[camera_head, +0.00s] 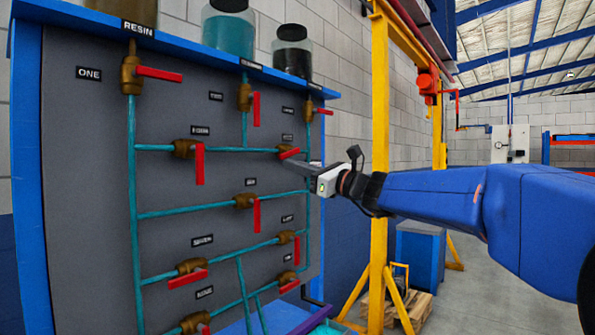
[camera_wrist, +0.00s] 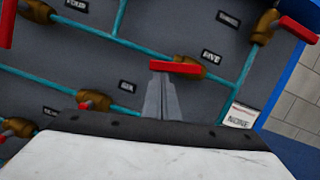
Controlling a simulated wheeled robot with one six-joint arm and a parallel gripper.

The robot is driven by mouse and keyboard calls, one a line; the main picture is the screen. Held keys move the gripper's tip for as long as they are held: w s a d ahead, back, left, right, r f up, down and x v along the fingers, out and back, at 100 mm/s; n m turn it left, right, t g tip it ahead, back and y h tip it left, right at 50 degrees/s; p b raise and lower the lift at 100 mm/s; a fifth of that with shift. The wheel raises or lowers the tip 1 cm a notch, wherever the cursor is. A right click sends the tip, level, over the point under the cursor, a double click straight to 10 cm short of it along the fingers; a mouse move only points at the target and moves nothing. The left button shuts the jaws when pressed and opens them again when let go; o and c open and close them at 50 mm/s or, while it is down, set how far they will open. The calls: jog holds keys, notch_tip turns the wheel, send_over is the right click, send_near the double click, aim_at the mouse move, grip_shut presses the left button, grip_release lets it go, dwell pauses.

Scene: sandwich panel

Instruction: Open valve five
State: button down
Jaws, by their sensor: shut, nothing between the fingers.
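Valve five is a brass valve with a red lever, on a teal pipe below the label "FIVE" (camera_wrist: 211,57) in the wrist view. Its lever (camera_wrist: 176,67) lies roughly along the pipe, a little tilted to it, in front of its brass body (camera_wrist: 191,62). In the head view the lever (camera_head: 289,153) sits at the right of the panel. My gripper (camera_wrist: 161,76) is shut and empty, with its grey fingertips right at the lever's left half. I cannot tell whether they touch it. My gripper also shows in the head view (camera_head: 296,165), just below the lever.
Several other valves with red levers sit on the grey panel (camera_head: 80,200), including one near the label "SIX" (camera_wrist: 127,86). Jars (camera_head: 228,32) stand on top of the blue frame. A yellow gantry post (camera_head: 380,140) stands right of the panel, behind my arm.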

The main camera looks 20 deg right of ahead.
jog(key=shift+s+a+r+m, duration=0.25)
jog(key=shift+r+m, duration=0.25)
jog(key=shift+m, duration=0.4)
jog(key=shift+a+r, duration=0.1)
jog(key=shift+r, duration=0.1)
jog(key=shift+f, duration=0.15)
